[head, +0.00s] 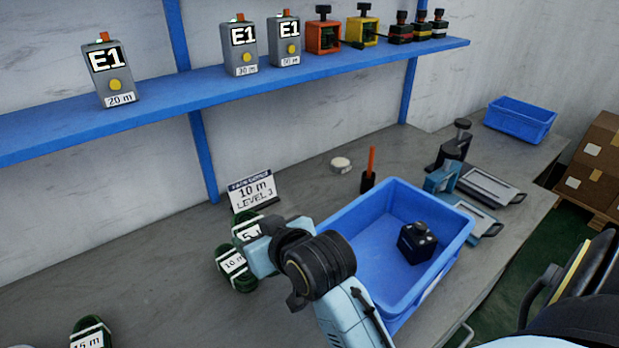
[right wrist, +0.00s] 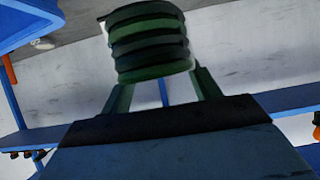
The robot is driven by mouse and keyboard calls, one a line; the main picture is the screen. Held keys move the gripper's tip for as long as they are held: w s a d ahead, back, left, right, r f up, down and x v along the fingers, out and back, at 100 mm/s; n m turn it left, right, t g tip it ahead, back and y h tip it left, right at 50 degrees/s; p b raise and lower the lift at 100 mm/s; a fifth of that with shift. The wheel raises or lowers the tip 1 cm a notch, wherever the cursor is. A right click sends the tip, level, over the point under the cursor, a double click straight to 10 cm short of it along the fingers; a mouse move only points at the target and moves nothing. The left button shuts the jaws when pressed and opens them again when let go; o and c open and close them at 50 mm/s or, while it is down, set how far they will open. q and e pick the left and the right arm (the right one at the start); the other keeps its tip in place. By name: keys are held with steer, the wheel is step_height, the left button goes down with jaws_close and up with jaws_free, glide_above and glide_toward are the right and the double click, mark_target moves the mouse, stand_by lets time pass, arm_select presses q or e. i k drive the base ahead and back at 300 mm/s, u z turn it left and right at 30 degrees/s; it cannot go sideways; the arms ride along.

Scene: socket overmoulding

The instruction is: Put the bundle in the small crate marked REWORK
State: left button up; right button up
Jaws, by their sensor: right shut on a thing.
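My right gripper (head: 250,258) is shut on a dark green coiled bundle with a white "10 m" label (head: 234,266). In the right wrist view the green coils (right wrist: 148,42) sit between its two fingers. Another green bundle, labelled "5 m" (head: 246,226), is just behind it, partly hidden; I cannot tell if they touch. A small blue crate (head: 520,121) stands at the far right end of the bench. A larger blue crate (head: 335,215) stands right of the gripper with a black block (head: 417,243) inside. No REWORK mark is readable on either. My left gripper is not in view.
A "10 m LEVEL 3" card (head: 252,190) stands behind the bundles. A black-and-orange tool (head: 369,172), clamp-like devices (head: 455,147) and flat trays (head: 487,187) line the bench. A "15 m" bundle (head: 90,334) lies front left. A blue shelf (head: 200,93) runs above.

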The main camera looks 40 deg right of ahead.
mark_target(398, 272)
steer(key=k, duration=0.5)
steer(key=u, duration=2.4)
steer(key=k, duration=1.75)
steer(key=z, duration=2.35)
steer(key=i, duration=0.5)
steer(key=z, duration=0.05)
